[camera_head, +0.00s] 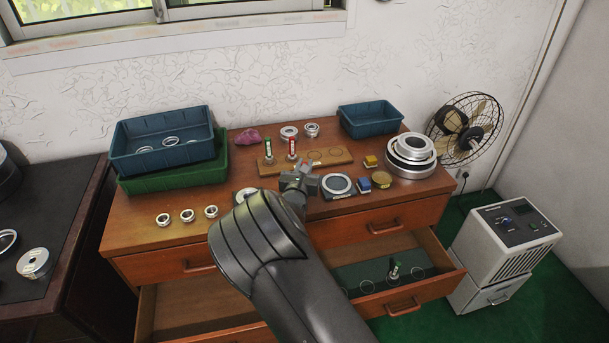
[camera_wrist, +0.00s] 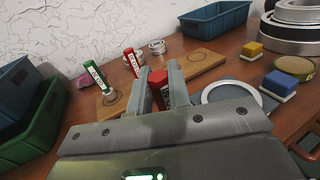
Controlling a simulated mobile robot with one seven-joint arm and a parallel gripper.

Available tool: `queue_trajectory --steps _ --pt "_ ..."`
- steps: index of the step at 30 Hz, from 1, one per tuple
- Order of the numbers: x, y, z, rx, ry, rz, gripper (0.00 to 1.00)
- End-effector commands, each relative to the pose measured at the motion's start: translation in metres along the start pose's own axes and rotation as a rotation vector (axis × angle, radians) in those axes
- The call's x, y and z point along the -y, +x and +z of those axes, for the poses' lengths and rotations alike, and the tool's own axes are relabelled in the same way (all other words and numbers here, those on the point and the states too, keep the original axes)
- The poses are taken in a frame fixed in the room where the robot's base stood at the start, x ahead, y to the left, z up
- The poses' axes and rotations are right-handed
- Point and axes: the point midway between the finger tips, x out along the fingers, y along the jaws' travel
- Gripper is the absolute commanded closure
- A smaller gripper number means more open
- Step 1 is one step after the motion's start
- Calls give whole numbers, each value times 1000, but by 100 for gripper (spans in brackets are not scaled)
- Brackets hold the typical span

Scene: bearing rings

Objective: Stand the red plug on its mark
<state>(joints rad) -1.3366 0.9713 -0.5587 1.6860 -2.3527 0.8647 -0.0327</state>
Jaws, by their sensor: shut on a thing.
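My gripper (camera_wrist: 164,72) is shut on a red plug (camera_wrist: 158,88), of which only a red part shows between the fingers. In the head view my gripper (camera_head: 300,177) is just in front of the wooden board (camera_head: 343,158), and the held plug is mostly hidden. Another red plug with a white label (camera_head: 292,148) stands on the board; it also shows in the wrist view (camera_wrist: 131,62), left of the fingers. A green plug (camera_head: 268,150) stands at the board's left end. Ring marks on the board's right part are empty.
A grey plate with a metal ring (camera_head: 338,185), a blue block (camera_head: 364,186), a yellow block (camera_head: 371,161) and a brass disc (camera_head: 382,181) lie right of my gripper. Stacked bins (camera_head: 165,157) stand left. An open drawer below holds a green plug (camera_head: 394,269).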

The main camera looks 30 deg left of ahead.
Motion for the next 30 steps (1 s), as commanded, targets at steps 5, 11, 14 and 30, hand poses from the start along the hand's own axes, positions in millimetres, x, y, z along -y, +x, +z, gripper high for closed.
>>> queue_trajectory --steps 5,11,14,30 --pt "0 0 -17 0 -2 0 100" --pt "0 0 -34 3 2 -1 100" --pt "0 0 -34 3 2 0 100" --pt "0 0 -37 0 1 0 61"
